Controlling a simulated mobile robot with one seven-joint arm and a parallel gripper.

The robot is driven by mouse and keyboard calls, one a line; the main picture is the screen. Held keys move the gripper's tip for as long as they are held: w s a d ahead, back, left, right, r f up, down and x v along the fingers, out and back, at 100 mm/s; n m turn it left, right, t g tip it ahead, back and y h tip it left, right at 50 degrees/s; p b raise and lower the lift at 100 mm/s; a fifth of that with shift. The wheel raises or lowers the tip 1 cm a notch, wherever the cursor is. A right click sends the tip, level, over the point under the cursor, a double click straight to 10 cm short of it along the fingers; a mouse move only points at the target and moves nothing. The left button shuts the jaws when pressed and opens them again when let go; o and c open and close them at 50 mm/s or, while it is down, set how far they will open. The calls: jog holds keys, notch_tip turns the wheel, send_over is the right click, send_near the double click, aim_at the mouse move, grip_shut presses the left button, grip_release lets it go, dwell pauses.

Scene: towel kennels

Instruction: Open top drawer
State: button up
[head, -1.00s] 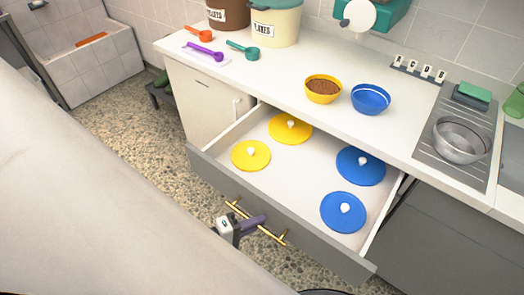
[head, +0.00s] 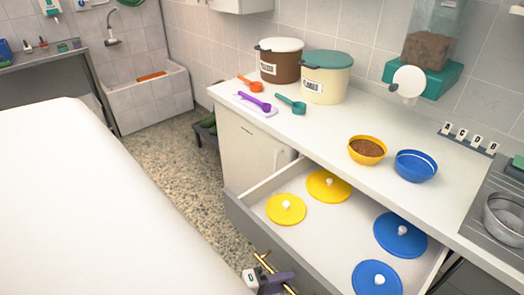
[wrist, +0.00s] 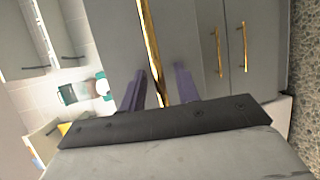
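The top drawer (head: 310,243) of the white-topped counter is pulled out, with its inside in view. Two yellow lids (head: 286,209) and two blue lids (head: 400,235) lie in it. Its brass bar handle (head: 262,258) is on the grey front; its lower part is cut off by the picture edge. My gripper (head: 278,281) is at this handle, low in the head view. In the wrist view the purple fingers (wrist: 160,92) stand apart on either side of a brass bar (wrist: 150,45), with gaps showing. Contact with the bar is not visible.
On the counter (head: 330,130) stand two lidded bins (head: 326,78), scoops (head: 292,104), a yellow bowl (head: 367,150) and a blue bowl (head: 416,166). A white padded surface (head: 90,200) fills the left foreground. Speckled floor (head: 180,165) lies between it and the counter.

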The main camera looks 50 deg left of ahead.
jog(key=p+v, duration=0.3)
jog(key=v, duration=0.9)
dwell(0.5)
jog(key=shift+r, duration=0.1)
dwell(0.5)
